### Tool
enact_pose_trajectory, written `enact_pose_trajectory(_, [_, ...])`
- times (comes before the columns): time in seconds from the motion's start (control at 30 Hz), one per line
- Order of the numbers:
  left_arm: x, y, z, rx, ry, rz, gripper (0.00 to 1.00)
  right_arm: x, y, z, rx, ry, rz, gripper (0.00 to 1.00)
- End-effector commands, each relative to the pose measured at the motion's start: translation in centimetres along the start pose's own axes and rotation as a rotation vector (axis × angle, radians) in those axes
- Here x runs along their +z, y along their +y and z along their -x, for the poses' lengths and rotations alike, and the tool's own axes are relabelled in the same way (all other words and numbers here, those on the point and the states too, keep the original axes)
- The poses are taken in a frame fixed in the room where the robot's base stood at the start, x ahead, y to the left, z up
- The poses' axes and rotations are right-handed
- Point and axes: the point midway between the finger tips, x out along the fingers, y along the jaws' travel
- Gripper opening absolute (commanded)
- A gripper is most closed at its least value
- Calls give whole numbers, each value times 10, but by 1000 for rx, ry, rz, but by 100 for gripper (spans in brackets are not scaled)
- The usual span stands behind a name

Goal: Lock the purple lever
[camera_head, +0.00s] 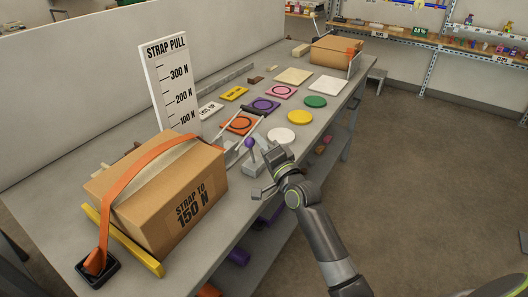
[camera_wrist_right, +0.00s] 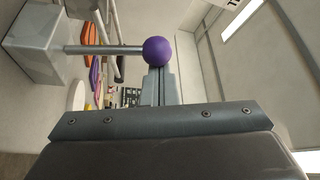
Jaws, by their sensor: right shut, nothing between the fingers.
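The purple lever's round knob (camera_head: 250,143) stands on a thin upright stalk over a grey base block (camera_head: 252,169) at the table's front edge. In the right wrist view, the purple knob (camera_wrist_right: 157,51) is at upper centre, with its metal stalk (camera_wrist_right: 105,49) running left to the grey block (camera_wrist_right: 35,45). My right gripper (camera_head: 268,154) is just right of the lever. Its shut, empty fingers (camera_wrist_right: 159,82) point at the knob in the wrist view; I cannot tell whether they touch it. My left gripper is not in view.
A strapped cardboard box (camera_head: 165,195) and an upright strap pull scale board (camera_head: 172,85) stand left of the lever. A metal frame (camera_head: 235,145) lies just behind it. Coloured plates, including an orange one (camera_head: 240,125), and another box (camera_head: 335,50) sit farther back. Open floor lies right.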

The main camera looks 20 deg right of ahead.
Motion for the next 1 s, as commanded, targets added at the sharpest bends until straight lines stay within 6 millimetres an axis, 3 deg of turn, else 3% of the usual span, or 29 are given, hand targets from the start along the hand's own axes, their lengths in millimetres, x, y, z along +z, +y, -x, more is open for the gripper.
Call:
enact_pose_trajectory(0.03, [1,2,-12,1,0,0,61,5,5,2,-16,0,24,0])
enact_pose_trajectory(0.3, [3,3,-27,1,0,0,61,14,-2,7,-61,-1,109,0])
enact_pose_trajectory(1.0, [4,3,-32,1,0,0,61,19,-5,10,-58,-1,106,0])
